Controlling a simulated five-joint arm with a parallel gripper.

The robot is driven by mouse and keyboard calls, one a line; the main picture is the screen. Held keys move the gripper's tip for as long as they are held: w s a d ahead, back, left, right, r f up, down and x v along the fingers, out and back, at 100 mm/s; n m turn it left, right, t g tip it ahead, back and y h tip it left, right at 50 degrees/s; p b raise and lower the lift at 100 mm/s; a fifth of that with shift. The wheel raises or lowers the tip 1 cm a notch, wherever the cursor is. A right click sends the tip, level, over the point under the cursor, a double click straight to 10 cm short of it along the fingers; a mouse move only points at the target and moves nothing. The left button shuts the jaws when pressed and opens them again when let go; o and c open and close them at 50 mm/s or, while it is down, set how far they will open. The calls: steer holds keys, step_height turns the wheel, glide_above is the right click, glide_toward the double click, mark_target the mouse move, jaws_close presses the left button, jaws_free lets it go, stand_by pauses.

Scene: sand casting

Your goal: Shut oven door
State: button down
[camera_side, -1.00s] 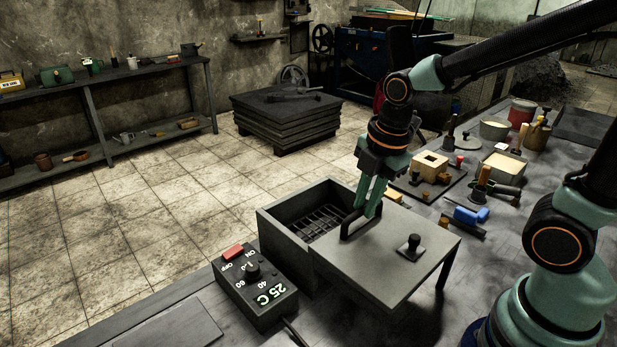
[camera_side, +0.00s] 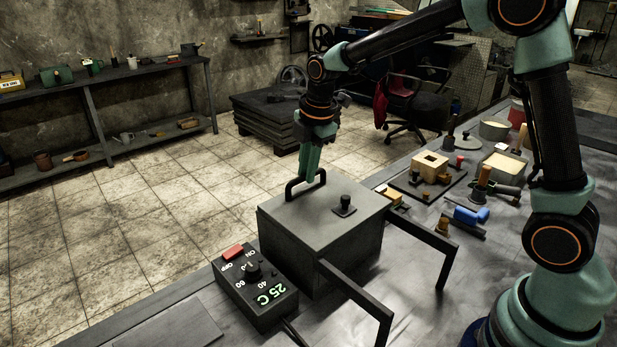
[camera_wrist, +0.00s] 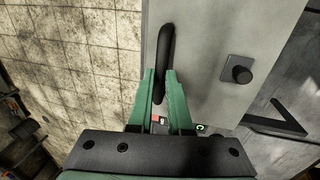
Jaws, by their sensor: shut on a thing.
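The oven (camera_side: 340,258) is a grey box on the workbench. Its flat sliding lid, the oven door (camera_side: 325,212), lies over the top, and no opening shows from the side. A black handle (camera_side: 290,188) stands at the lid's far left edge, and a dark knob (camera_side: 344,206) sits toward its right. My gripper (camera_side: 308,180) is shut on the handle from above. In the wrist view, the green fingers of my gripper (camera_wrist: 162,82) are on both sides of the handle (camera_wrist: 165,45), with the knob (camera_wrist: 241,74) to the right on the door (camera_wrist: 205,55).
Two bare rail supports (camera_side: 385,318) project from the oven's right side. A control box (camera_side: 255,288) with a red switch reads 25 C at the front left. Tools, a blue item (camera_side: 470,215) and a wooden block mould (camera_side: 430,166) lie on the bench to the right.

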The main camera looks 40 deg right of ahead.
steer(key=shift+w+r, duration=0.1)
steer(key=shift+w, duration=0.65)
steer(key=c, duration=0.8)
jaws_free()
steer(key=shift+c, duration=0.2)
steer(key=shift+s, duration=0.1)
step_height(320, 180, up, 12)
steer(key=s, duration=0.2)
steer(key=shift+s, duration=0.15)
